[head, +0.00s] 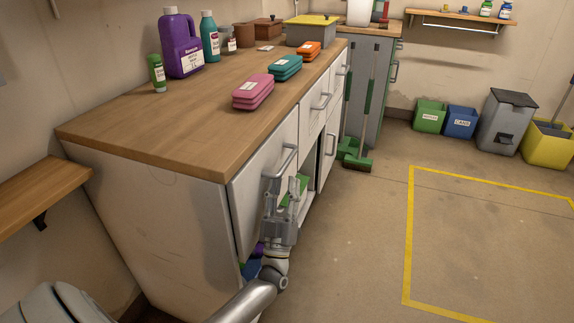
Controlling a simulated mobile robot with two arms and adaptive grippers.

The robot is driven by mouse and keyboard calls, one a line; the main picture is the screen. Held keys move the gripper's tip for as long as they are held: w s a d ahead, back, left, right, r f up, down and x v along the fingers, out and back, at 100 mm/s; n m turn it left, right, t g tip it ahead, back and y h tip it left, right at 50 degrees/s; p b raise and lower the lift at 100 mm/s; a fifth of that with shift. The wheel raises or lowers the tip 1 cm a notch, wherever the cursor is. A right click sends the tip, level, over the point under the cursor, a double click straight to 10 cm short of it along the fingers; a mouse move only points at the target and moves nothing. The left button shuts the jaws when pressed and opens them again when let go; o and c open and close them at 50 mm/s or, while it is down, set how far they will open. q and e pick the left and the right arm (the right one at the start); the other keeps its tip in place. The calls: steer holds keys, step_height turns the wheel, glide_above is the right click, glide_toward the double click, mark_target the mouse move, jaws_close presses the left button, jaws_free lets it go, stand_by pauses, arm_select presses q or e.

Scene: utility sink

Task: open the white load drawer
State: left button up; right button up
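The near end of the cabinet has a white front panel (255,200) with a grey bar handle (285,160), which looks like the load drawer. My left wrist and gripper hide the panel's lower right part. My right gripper is not in view.
The wooden worktop (150,125) holds a purple jug (181,45), bottles and pink (253,92), teal and orange cases. More white fronts with handles lie farther along. A green broom (358,160) leans beyond. The floor to the right, with yellow lines, is clear.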

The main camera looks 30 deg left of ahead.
mark_target(288, 160)
arm_select(q)
steer(key=x, duration=0.6)
steer(key=shift+w+r, duration=0.15)
steer(key=shift+c, duration=0.2)
jaws_close()
